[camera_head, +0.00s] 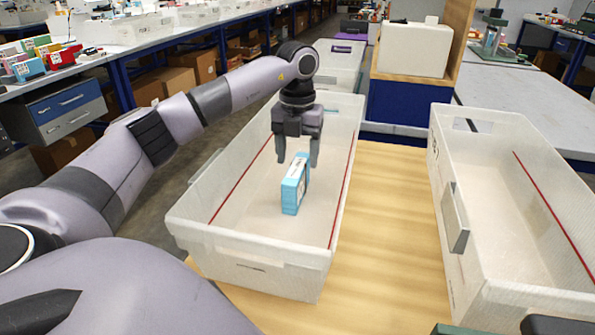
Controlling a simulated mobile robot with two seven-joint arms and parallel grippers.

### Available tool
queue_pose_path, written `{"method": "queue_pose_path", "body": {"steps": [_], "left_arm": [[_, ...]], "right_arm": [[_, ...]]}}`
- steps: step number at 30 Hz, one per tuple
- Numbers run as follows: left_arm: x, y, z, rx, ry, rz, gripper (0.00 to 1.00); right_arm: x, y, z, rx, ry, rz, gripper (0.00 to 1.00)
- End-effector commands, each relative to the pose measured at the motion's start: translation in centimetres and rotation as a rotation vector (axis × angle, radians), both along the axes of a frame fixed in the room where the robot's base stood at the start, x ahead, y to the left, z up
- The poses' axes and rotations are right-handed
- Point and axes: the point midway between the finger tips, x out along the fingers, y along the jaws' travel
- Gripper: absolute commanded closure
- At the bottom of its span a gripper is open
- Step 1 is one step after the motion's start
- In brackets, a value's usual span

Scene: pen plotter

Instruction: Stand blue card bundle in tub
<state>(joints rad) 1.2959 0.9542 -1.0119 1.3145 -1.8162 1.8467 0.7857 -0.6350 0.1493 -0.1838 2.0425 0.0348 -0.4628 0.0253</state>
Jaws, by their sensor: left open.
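The blue card bundle (293,186) is a light blue block with a pale printed face. It shows upright, slightly tilted, inside the white tub (228,246) in the middle of the view. My left gripper (297,160) points down over the tub, with its fingers apart at the top of the bundle. One finger is left of the bundle's top and the other is to its right. I cannot tell whether the fingers touch it, or whether the bundle's lower end rests on the tub floor.
A second white tub (520,290), empty where I see it, stands to the right. Bare wooden tabletop (375,240) lies between the tubs. A white box (415,48) stands behind. A bench with several coloured boxes (30,65) is at the left.

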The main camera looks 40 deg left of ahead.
Motion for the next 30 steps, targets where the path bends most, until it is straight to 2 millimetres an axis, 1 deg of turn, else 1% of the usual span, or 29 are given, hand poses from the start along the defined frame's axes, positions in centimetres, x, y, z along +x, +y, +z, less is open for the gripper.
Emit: {"method": "queue_pose_path", "body": {"steps": [1,3,6,9,13,27,30], "left_arm": [[0.1,0.0,1.2,-0.001,-0.004,0.000,0.36],[0.1,0.0,2.4,-0.001,-0.004,0.000,0.36],[0.1,0.0,3.6,-0.001,-0.002,0.000,0.36],[0.0,0.0,4.3,-0.001,0.000,-0.001,0.36],[0.0,0.0,4.6,-0.001,0.000,-0.001,0.36],[0.0,0.0,4.5,0.000,0.001,-0.001,0.36],[0.0,0.0,4.9,0.000,0.001,-0.001,0.36]], "right_arm": [[0.0,0.0,0.2,0.000,0.001,0.000,1.00],[0.0,0.0,0.3,0.000,0.001,0.000,1.00],[-0.1,0.0,0.5,-0.001,0.001,0.001,1.00],[-0.1,0.0,0.5,-0.002,0.002,0.001,1.00],[-0.1,-0.1,0.5,-0.004,0.001,0.002,1.00],[-0.1,-0.1,0.5,-0.003,0.001,0.003,1.00],[-0.1,-0.1,0.9,-0.004,0.001,0.003,1.00]]}}
